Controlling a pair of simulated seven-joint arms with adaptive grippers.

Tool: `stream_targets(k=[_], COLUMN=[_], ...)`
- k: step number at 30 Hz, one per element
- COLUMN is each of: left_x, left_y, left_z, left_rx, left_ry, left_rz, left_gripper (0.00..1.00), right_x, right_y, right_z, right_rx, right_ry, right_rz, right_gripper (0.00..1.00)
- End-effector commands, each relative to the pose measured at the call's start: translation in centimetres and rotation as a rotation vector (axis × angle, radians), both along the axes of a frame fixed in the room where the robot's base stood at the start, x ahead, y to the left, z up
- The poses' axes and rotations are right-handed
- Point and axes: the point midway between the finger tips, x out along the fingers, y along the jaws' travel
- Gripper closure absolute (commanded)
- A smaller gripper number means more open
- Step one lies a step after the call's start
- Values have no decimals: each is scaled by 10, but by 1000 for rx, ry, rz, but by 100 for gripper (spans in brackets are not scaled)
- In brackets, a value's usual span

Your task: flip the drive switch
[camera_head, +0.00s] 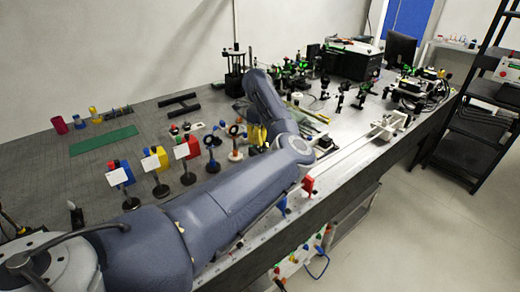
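My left arm comes in from the lower left, reaches over the bench and bends back at its elbow. My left gripper (243,108) is small and mostly hidden behind the forearm, over the middle of the bench. I cannot see whether its fingers are open or what they touch. I cannot pick out the drive switch for certain. A small red part (308,185) shows at the bench's front edge, just right of my arm; its kind is unclear. My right gripper is not in view.
The grey bench (75,178) carries several card holders on posts, such as a blue one (118,173) and a red one (188,148). A green mat (104,140) lies at the left. Optics and a black box (352,61) crowd the back. A rail (345,150) runs along the right side.

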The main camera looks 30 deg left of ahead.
Motion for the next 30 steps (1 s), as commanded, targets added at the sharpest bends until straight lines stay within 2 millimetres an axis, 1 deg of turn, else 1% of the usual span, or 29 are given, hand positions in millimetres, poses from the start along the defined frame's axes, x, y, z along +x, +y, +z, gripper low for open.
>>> stream_targets(k=[30], left_x=[0], left_y=[0], left_z=[-13], left_rx=[0], left_ry=[0], left_rz=[0], left_gripper=[100], right_x=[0], right_y=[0], right_z=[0], right_rx=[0], right_ry=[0], right_rz=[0], right_gripper=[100])
